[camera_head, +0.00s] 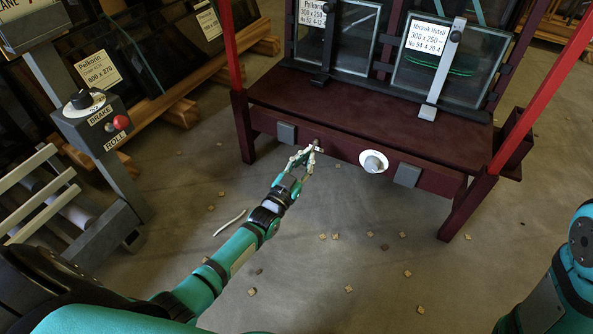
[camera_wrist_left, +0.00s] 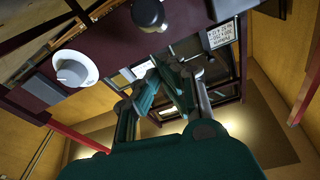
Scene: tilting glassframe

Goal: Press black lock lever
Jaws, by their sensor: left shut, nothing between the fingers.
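A dark rounded knob (camera_wrist_left: 149,14), which looks like the black lock lever, sticks out of the dark red front rail (camera_head: 335,160). In the head view it is mostly hidden near my left fingertips. My left gripper (camera_head: 309,152) is shut and empty, with its tips close to the rail, left of the white knob (camera_head: 373,161). In the left wrist view the closed fingertips (camera_wrist_left: 165,65) show below the dark knob in the picture; I cannot tell whether they touch it. The white knob on its round plate also shows there (camera_wrist_left: 72,72). My right gripper is out of view.
Grey pads (camera_head: 286,132) (camera_head: 407,175) flank the knobs. Two framed glass panes (camera_head: 450,65) stand on the dark red table (camera_head: 380,110) behind. A control box (camera_head: 97,118) with a red button stands at left.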

